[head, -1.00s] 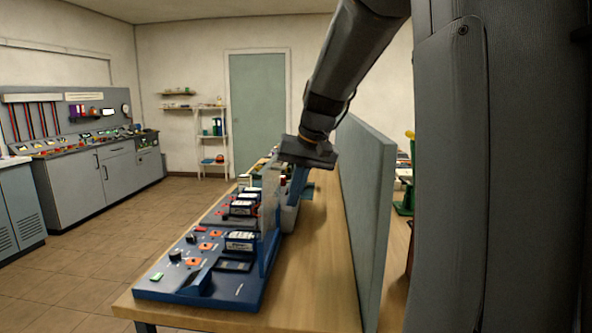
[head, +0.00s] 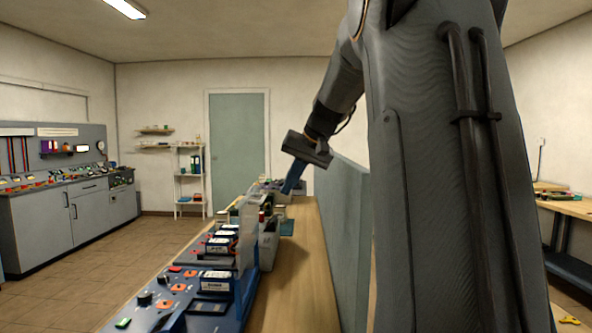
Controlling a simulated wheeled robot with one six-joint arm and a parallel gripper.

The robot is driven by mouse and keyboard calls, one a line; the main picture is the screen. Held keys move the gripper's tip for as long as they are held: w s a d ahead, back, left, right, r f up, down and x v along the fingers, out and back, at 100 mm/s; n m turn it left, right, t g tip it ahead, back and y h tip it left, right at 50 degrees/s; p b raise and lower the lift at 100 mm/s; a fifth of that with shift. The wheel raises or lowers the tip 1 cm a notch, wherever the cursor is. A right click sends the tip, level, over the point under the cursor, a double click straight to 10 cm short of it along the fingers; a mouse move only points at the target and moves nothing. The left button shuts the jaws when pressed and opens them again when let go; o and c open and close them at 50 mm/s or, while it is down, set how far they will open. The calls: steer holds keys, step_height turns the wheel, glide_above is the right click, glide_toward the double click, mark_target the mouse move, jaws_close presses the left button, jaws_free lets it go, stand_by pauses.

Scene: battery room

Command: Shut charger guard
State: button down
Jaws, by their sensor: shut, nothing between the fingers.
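The charger is a blue station (head: 182,301) with knobs, orange sockets and dark battery modules, on the wooden bench at the lower middle. Its guard looks to be the clear upright panel (head: 247,236) along the right side of the charger, standing open. My gripper (head: 291,187) is above the bench, beyond and to the right of the panel, pointing down. Its blue fingers look shut and empty, apart from the panel in the picture. The charger's near edge is cut off by the frame.
A tall grey divider (head: 339,215) runs along the bench's right side, close to my arm. A grey bin (head: 268,250) stands just behind the panel. The bench top (head: 300,270) between charger and divider is bare. Floor (head: 110,260) is free on the left.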

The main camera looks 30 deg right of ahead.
steer(key=shift+w+a+f+p, duration=0.3)
steer(key=shift+w+a+f, duration=0.1)
steer(key=shift+w+a, duration=0.4)
steer(key=shift+w+a+f+p, duration=0.35)
steer(key=shift+w+a, duration=0.3)
steer(key=shift+a, duration=0.25)
